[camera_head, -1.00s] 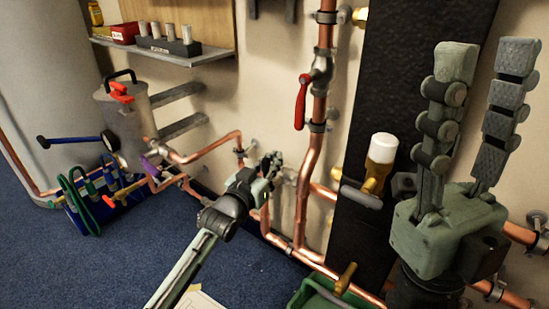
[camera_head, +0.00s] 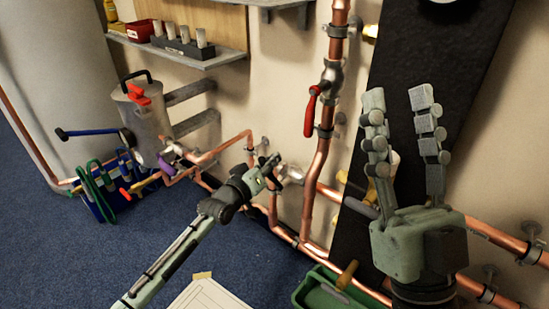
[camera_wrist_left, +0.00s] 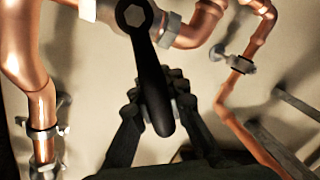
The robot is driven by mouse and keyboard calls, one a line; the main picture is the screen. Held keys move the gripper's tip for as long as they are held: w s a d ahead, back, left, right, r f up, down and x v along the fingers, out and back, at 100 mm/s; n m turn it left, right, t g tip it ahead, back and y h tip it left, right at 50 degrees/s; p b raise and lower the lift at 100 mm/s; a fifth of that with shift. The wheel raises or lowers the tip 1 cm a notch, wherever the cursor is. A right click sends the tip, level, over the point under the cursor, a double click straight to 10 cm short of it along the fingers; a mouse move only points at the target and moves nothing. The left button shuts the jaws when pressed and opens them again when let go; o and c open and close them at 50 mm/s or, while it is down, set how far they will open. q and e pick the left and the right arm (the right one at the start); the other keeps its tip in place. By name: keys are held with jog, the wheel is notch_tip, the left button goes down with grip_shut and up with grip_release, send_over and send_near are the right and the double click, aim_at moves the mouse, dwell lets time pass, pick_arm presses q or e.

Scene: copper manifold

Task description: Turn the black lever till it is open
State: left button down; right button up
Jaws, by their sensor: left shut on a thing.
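The black lever (camera_wrist_left: 152,70) fills the middle of the left wrist view. Its hexagonal hub is at the top and its rounded handle points down toward my gripper. My left gripper (camera_wrist_left: 155,98) is shut on the handle, with one finger on each side. In the head view my left gripper (camera_head: 270,172) is at the copper pipes by the wall, and it largely hides the lever there. My right gripper (camera_head: 399,98) is open and empty, fingers pointing up, in front of the black panel.
A red-handled valve (camera_head: 312,108) sits on the vertical copper pipe, right of my left gripper. A green bin (camera_head: 312,287) stands below the pipes. A metal canister (camera_head: 146,122) and a blue tool rack (camera_head: 108,203) stand at left.

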pick_arm(q)
jog(key=shift+f, duration=0.1)
dwell(0.3)
jog(key=c, duration=1.6)
grip_release()
jog(key=v, duration=1.2)
